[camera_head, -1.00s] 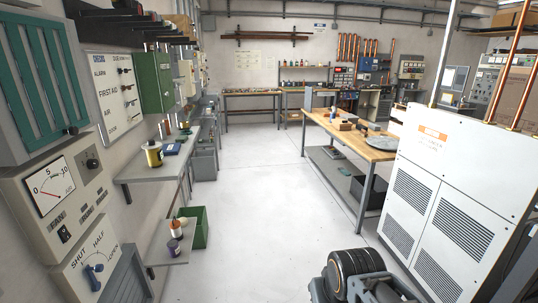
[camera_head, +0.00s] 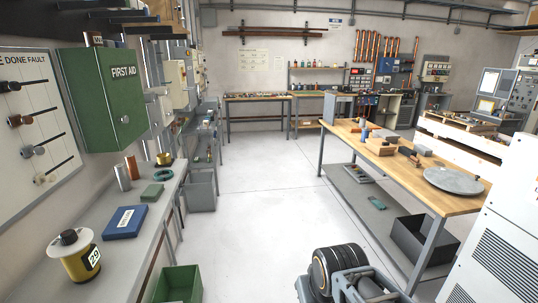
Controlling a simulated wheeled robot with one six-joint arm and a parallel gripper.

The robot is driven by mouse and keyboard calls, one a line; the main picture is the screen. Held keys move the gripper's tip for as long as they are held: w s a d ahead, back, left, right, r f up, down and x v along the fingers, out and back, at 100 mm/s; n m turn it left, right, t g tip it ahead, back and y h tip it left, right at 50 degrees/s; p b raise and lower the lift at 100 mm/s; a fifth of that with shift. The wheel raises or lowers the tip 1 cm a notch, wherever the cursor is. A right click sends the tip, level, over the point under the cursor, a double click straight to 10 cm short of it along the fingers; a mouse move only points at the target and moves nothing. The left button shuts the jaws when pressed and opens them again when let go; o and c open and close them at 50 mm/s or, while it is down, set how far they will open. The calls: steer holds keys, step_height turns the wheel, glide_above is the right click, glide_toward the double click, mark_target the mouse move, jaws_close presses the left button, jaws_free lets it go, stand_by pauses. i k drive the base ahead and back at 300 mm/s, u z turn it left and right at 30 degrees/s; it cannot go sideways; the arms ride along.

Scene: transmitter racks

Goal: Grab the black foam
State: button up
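I cannot make out a black foam piece for certain. Small dark items (camera_head: 408,152) lie on the wooden-topped workbench (camera_head: 440,188) at the right, among small blocks, but they are too small to name. A black open bin (camera_head: 410,240) stands on the bench's lower shelf. Part of my arm shows at the bottom centre right, in front of the floor. My gripper's fingers do not show.
A grey wall shelf (camera_head: 75,262) on the left holds a yellow spool (camera_head: 78,262) and a blue box (camera_head: 125,222). A green bin (camera_head: 178,284) sits low beside it. A white cabinet (camera_head: 505,240) is at the right. The middle floor is clear.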

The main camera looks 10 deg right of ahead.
mark_target(405, 150)
steer(key=z, duration=0.1)
steer(key=i, duration=2.25)
steer(key=z, duration=1.05)
steer(key=i, duration=2.3)
steer(key=z, duration=1.4)
steer(key=i, duration=0.8)
steer(key=z, duration=0.1)
